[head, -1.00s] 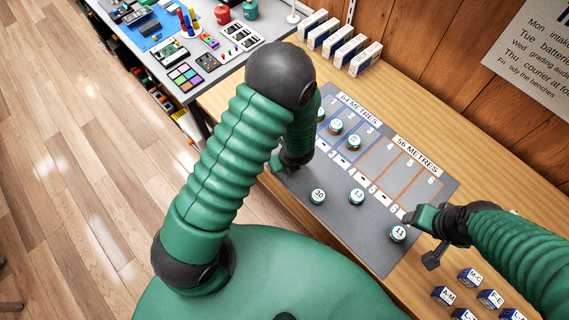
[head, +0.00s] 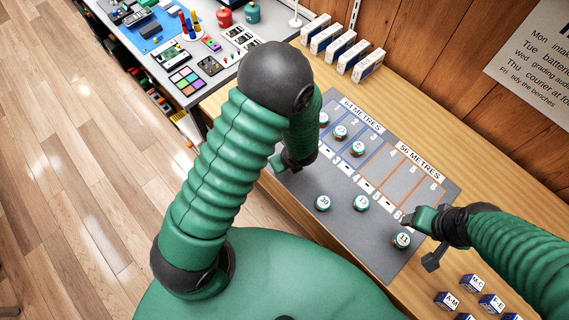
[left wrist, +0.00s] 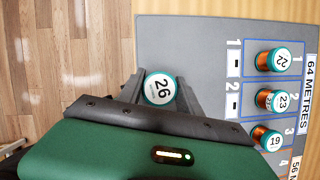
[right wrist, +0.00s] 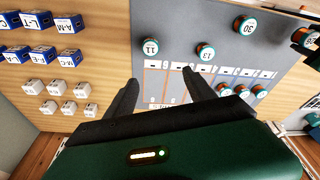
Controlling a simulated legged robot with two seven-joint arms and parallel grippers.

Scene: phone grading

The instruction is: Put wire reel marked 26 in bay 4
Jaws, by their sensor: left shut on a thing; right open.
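The wire reel marked 26 (left wrist: 160,88) is between the fingers of my left gripper (left wrist: 159,78), which is shut on it. In the head view my left gripper (head: 290,164) is at the grey mat's left edge; my arm hides the reel there. Bay 4 (head: 383,166), the first orange-outlined lane under 56 METRES, looks empty. Reels 22 (left wrist: 275,60), 23 (left wrist: 273,101) and 19 (left wrist: 268,138) stand in the blue-outlined bays 1, 2 and 3. My right gripper (right wrist: 160,79) is open and empty, over the mat's right side near reel 11 (head: 402,240).
Reels 30 (head: 323,203) and 13 (head: 361,203) stand on the front of the mat (head: 375,250), in front of the bay number labels. Small lettered boxes (head: 447,301) lie right of the mat. White cartons (head: 340,47) stand at the back by the wooden wall.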

